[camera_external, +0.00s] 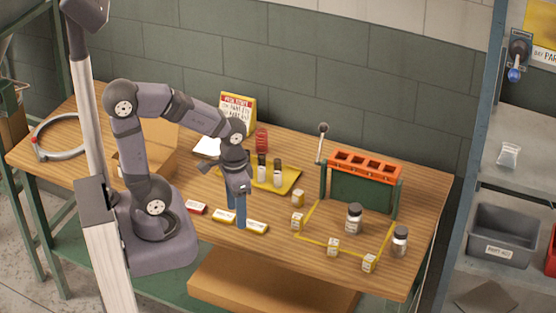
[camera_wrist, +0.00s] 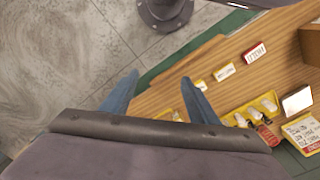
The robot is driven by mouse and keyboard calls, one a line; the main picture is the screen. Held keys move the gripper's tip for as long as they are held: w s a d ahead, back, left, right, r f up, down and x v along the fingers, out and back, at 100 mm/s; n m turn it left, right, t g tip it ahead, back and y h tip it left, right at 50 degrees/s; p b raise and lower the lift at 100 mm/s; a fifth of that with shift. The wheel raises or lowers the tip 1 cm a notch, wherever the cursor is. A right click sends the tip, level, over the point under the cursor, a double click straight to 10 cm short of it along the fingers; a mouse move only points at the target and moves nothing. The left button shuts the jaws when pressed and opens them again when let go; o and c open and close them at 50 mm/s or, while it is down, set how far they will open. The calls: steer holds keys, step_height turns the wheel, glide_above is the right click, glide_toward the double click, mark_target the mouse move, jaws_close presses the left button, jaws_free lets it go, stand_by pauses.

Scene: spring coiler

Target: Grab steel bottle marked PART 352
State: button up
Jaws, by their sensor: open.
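Two grey bottles with dark caps stand at the right of the bench: one (camera_external: 354,219) inside a yellow outlined area, the other (camera_external: 400,241) at its right edge. Lettering on all of these is too small to read, so I cannot tell which is PART 352. My gripper (camera_external: 236,215) is open and empty, pointing down near the bench front, left of the bottles. In the wrist view its blue fingers (camera_wrist: 158,90) are spread, with no bottle between them.
Small labelled blocks (camera_external: 224,216) lie near my gripper; a red one (camera_external: 196,207) is to the left. Several small cubes (camera_external: 333,246) sit around the yellow outline. An orange-topped green rack (camera_external: 364,180) stands behind it. A cardboard box (camera_external: 150,145) is behind my arm.

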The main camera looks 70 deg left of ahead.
steer(key=w+d+f+n+h+b, duration=0.2)
steer(key=w+n+b, duration=0.4)
steer(key=w, duration=0.1)
steer(key=r+n+t+h+b, duration=0.2)
steer(key=n+t+h+b, duration=0.65)
steer(key=n+b, duration=1)
glide_above(361, 214)
steer(key=s+a+p, duration=0.2)
steer(key=s+a, duration=0.1)
steer(key=a, duration=0.2)
steer(key=n, duration=0.2)
steer(key=shift+t, duration=0.25)
steer(key=f, duration=1.3)
steer(key=shift+w+d+f, duration=0.2)
steer(key=shift+d+f, duration=0.1)
steer(key=shift+p+x, duration=0.8)
steer(key=shift+x, duration=2.85)
steer(key=c, duration=1.3)
